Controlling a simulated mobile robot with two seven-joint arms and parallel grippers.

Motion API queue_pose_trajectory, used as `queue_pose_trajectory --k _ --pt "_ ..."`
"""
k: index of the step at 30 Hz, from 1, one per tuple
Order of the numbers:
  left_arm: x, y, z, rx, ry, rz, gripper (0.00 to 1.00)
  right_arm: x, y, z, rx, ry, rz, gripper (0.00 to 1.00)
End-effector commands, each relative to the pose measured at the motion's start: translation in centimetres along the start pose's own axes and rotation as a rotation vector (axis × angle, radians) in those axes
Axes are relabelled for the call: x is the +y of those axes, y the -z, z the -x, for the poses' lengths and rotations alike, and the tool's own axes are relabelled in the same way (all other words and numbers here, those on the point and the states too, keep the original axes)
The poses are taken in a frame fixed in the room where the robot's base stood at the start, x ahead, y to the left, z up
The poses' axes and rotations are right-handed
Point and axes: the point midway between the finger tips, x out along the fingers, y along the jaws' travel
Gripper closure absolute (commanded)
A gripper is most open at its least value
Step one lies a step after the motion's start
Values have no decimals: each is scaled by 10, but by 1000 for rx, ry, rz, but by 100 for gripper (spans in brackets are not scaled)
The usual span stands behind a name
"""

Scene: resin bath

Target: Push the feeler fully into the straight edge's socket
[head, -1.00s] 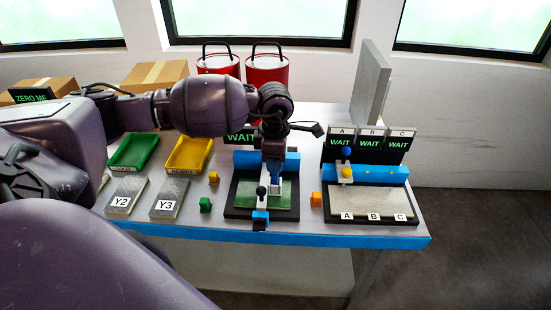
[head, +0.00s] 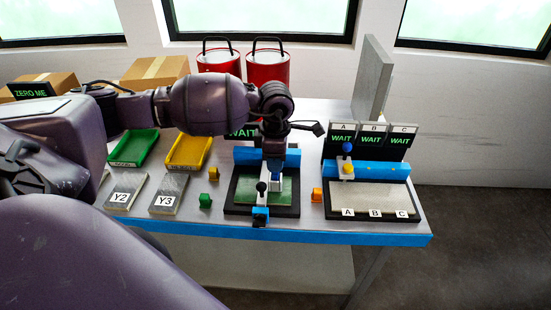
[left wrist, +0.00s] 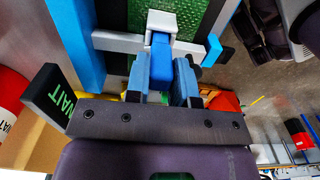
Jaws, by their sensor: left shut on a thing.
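My left gripper (head: 275,172) is over the middle station; its fingers (left wrist: 163,80) are shut on the feeler (left wrist: 160,52), a small blue piece, in the left wrist view. The feeler's far end meets a grey-white block, seemingly the socket (left wrist: 161,20), on the pale straight edge (left wrist: 115,42). How deep the feeler sits is hidden. The straight edge also shows in the head view, with a black knob (head: 261,187) and a blue end (head: 260,213), over the green plate (head: 285,190). My right gripper is not in view.
A second station (head: 372,199) with three WAIT screens stands at the right. An orange block (head: 316,195) lies between the stations. Green (head: 204,201) and yellow (head: 213,173) blocks, metal plates and trays lie to the left. Red cans (head: 267,70) stand behind.

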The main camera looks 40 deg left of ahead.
Motion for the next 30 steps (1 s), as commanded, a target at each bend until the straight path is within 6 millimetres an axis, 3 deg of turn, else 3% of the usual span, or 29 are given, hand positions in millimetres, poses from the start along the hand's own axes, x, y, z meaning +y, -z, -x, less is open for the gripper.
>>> queue_pose_trajectory --k 7,23,24,30 --pt "0 0 -4 0 0 0 100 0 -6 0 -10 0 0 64" --pt "0 0 -10 0 0 0 100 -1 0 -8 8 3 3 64" --pt "0 0 -10 0 0 0 76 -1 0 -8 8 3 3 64" --pt "0 0 -10 0 0 0 48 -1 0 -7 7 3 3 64"
